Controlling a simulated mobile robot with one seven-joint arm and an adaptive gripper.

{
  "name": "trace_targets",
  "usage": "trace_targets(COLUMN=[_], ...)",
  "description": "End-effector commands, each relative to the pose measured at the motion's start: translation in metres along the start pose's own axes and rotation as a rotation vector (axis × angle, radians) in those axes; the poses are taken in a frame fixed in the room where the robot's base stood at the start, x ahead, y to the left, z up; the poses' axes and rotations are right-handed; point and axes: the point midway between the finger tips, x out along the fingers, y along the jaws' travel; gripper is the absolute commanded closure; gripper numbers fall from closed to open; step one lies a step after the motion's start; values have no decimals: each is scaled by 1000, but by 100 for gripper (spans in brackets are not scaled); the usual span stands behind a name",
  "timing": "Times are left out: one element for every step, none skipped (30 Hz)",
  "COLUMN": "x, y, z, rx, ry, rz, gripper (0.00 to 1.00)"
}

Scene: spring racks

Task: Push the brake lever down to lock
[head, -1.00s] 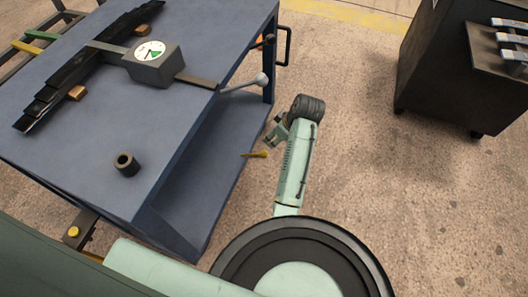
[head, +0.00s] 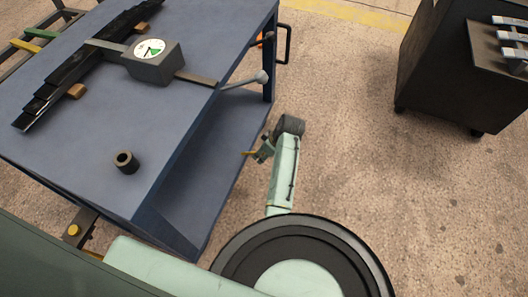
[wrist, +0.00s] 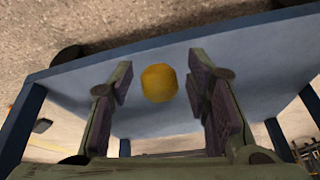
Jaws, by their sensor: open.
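The brake lever appears to be the small yellow lever (head: 247,153) at the side of the blue cart (head: 150,207), just above its lower shelf. In the head view my gripper (head: 259,152) is at its outer end and hides part of it. In the wrist view the lever's rounded yellow end (wrist: 159,83) faces the camera and lies between my two open fingers (wrist: 160,100).
A grey ball-ended rod (head: 262,77) and a black handle (head: 287,45) stick out from the cart's side above my gripper. A dial box (head: 157,66) and a dark ring (head: 126,162) are on the cart top. A dark cabinet (head: 450,90) stands right; the floor between is clear.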

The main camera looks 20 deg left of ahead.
Motion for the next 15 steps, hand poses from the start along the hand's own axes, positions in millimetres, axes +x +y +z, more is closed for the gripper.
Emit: trace_targets(x=[0,0,0,0,0,0,0,0,0,0,0,0,0,0,0], y=[0,0,0,0,0,0,0,0,0,0,0,0,0,0,0], z=[0,0,0,0,0,0,0,0,0,0,0,0,0,0,0], rx=[0,0,0,0,0,0,0,0,0,0,0,0,0,0,0], ry=[0,0,0,0,0,0,0,0,0,0,0,0,0,0,0], rz=[0,0,0,0,0,0,0,0,0,0,0,0,0,0,0], gripper=[56,56,56,56,57,59,61,63,66,68,70,73,75,77,79])
